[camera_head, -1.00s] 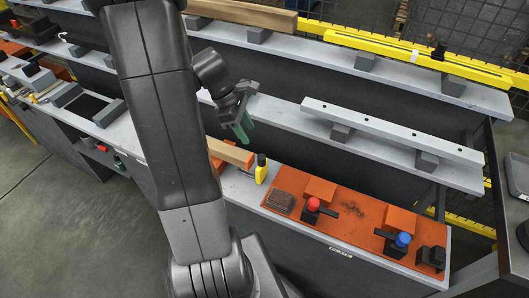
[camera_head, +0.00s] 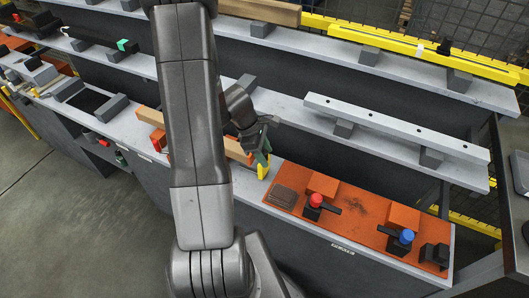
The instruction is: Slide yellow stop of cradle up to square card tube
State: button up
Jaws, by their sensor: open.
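The square card tube (camera_head: 236,151) is a tan bar lying along the front ledge, partly hidden behind my arm. Orange parts (camera_head: 149,116) show at its left end, perhaps of the cradle. The small yellow stop (camera_head: 262,171) stands just off the tube's right end, with a narrow gap that is hard to judge. My gripper (camera_head: 262,153) is open, its green-padded fingers pointing down at the top of the yellow stop. The fingers hide the stop's black top, and I cannot tell whether they touch it.
An orange board (camera_head: 350,215) with red (camera_head: 315,201) and blue (camera_head: 405,238) knobs lies to the right of the stop. A grey drilled bar (camera_head: 395,128) rests on blocks behind. A yellow bar (camera_head: 425,52) and a wooden beam (camera_head: 262,12) lie on the back shelf.

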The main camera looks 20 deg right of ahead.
jog(key=shift+c, duration=0.3)
grip_shut()
jog(key=shift+w+a, duration=0.9)
jog(key=shift+w, duration=0.2)
jog(key=shift+o, duration=0.3)
grip_release()
jog(key=p+v, duration=0.1)
jog(key=v, duration=1.2)
jog(key=shift+a+r, duration=0.2)
jog(key=shift+r, duration=0.15)
